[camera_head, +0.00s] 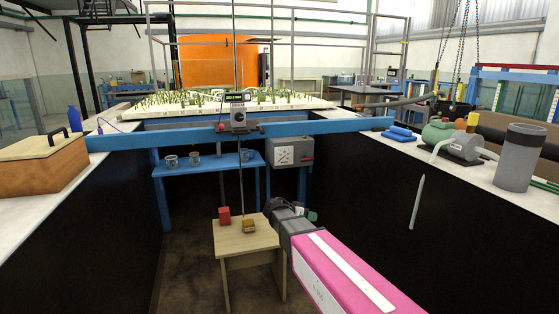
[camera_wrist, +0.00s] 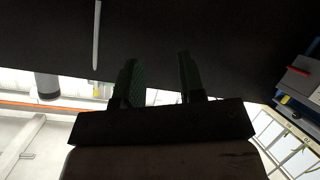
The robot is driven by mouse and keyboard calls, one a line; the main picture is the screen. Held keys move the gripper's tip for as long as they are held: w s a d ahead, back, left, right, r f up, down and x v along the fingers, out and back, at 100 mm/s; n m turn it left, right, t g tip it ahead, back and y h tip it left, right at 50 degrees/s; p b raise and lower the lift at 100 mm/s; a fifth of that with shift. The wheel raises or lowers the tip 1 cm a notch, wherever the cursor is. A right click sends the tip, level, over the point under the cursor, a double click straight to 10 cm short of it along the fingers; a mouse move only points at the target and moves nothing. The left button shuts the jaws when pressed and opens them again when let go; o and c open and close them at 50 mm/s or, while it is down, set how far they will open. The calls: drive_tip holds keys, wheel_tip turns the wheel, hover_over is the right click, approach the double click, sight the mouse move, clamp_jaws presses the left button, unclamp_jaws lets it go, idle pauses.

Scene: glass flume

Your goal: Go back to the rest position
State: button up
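My gripper (camera_wrist: 158,78) is open in the wrist view, with two dark fingers apart and nothing between them. In the head view my pink arm reaches in from the lower right. Its grey wrist end (camera_head: 287,222) is beside the right edge of a small wooden table (camera_head: 238,243), and the fingertips are hard to make out there. A red block (camera_head: 224,215) stands on the table's left part. A small brown-yellow block (camera_head: 249,226) is near the table's front, at the lower end of a thin vertical rod (camera_head: 241,180).
A blue beam (camera_head: 330,127) crosses above, carrying a gauge (camera_head: 238,120). Dark walls flank the space. A pale, thin stick-like object (camera_head: 417,202) shows against the right wall.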

drive_tip(key=s+d+f+n+g+y, duration=0.1)
drive_tip(key=s+d+f+n+y, duration=0.1)
drive_tip(key=s+f+y, duration=0.2)
drive_tip(key=s+d+f+n+g+y, duration=0.2)
drive_tip(key=s+f+n+y, duration=0.1)
drive_tip(key=s, duration=0.6)
drive_tip(key=s+d+f+n+g+y, duration=0.1)
drive_tip(key=s+d+f+n+y, duration=0.1)
drive_tip(key=s+f+y, duration=0.3)
drive_tip(key=shift+s+d+n, duration=0.35)
drive_tip(key=shift+s+n, duration=0.35)
drive_tip(key=shift+s, duration=0.45)
